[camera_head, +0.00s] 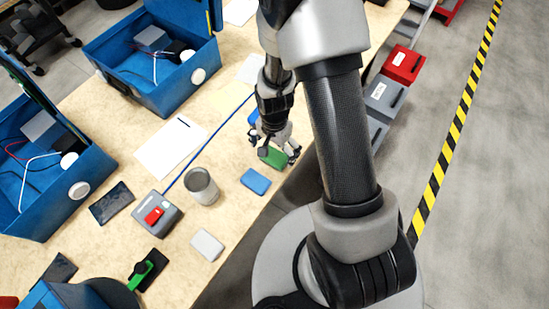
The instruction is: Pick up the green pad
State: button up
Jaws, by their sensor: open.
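The green pad (275,157) lies on the wooden table near its right edge, partly hidden by my gripper. My gripper (276,153) is open and points down right at the pad, its fingers on either side of it. I cannot tell whether the fingers touch the pad or the table.
A grey cup (202,186), a grey box with a red switch (158,214) and a white pad (207,245) stand nearby. Blue open cases (180,88) line the left.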

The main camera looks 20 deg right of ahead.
aim_at(274, 158)
notch_tip(274, 158, down, 3)
jog(key=shift+b, duration=0.35)
jog(key=shift+r, duration=0.1)
jog(key=c, duration=1)
